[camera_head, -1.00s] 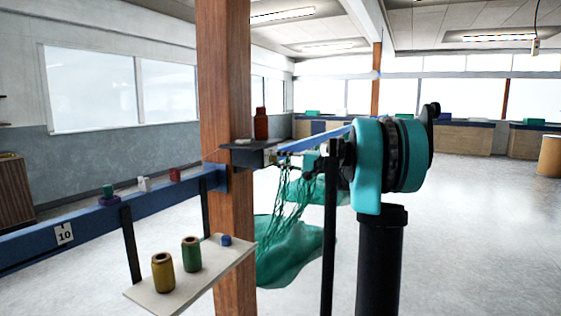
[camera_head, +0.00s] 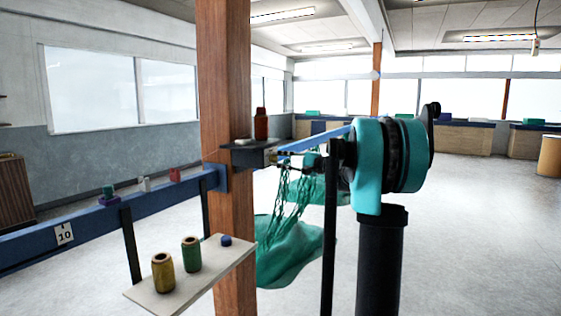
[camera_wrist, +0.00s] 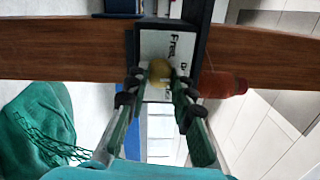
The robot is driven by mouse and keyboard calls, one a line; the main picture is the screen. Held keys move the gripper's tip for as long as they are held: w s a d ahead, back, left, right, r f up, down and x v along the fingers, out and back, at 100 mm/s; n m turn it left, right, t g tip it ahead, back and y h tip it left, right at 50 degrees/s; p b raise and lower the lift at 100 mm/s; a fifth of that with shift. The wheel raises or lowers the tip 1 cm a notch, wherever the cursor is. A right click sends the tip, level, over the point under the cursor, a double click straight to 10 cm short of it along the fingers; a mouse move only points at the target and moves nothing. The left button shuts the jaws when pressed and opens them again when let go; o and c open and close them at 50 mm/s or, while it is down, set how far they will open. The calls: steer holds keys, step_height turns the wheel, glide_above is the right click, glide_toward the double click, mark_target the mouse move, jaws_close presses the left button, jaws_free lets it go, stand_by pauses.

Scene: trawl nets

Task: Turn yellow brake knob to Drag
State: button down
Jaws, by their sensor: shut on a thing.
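The yellow brake knob (camera_wrist: 159,71) sits on a white label plate (camera_wrist: 156,44) in the wrist view. My gripper (camera_wrist: 157,86) is shut on the knob, with one dark fingertip on each side. The knob's pointer direction cannot be told.
A dark shelf (camera_head: 248,157) on the post holds a reddish-brown bottle (camera_head: 261,124). Green netting (camera_head: 285,250) hangs behind. A blue rail (camera_head: 90,225) and a white shelf with spools (camera_head: 190,254) are at left. Open floor lies at right.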

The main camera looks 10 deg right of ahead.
steer(key=c, duration=1.3)
jaws_free()
steer(key=v, duration=1.2)
steer(key=shift+d, duration=0.1)
steer(key=s+a+f+n+g+h, duration=0.1)
steer(key=s+a+f+g+h, duration=0.1)
steer(key=s+a+f, duration=0.35)
steer(key=s+a+f+n+g+h, duration=0.1)
steer(key=s+a+f+h, duration=0.15)
steer(key=f, duration=0.65)
steer(key=s+a+f+n+g+h, duration=0.1)
steer(key=s+a+f+g, duration=0.1)
steer(key=s+a+f, duration=0.4)
steer(key=s+d+f+n+h, duration=0.3)
steer(key=s+f+h, duration=0.1)
steer(key=s+f, duration=0.6)
steer(key=s+d+f+n+g+h, duration=0.1)
steer(key=s+d+f+h, duration=0.3)
steer(key=s+f, duration=0.6)
steer(key=shift+f+n+h, duration=0.15)
steer(key=shift+n+h, duration=0.6)
steer(key=shift+n, duration=0.15)
